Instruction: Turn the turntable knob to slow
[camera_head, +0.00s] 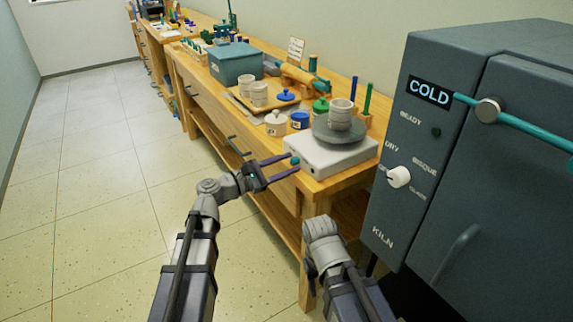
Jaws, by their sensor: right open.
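The turntable has a white square base (325,157) and a round grey wheel head (325,133) with stacked pale pottery on it. It stands at the near end of the wooden bench. A small teal knob (295,160) shows at the left front of the base. My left gripper (293,163) is at the knob, its two dark fingers apart with the knob between their tips. I cannot tell whether they touch it. My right gripper (321,231) is low in front of the bench end, away from the turntable; its fingers are largely hidden. Any speed marks are too small to read.
A grey kiln (395,215) with a white dial and a COLD sign stands close on the right. Lidded jars (300,119), a tray (238,94) with cups and a teal bin (236,65) stand on the bench. Tiled floor (100,190) is clear on the left.

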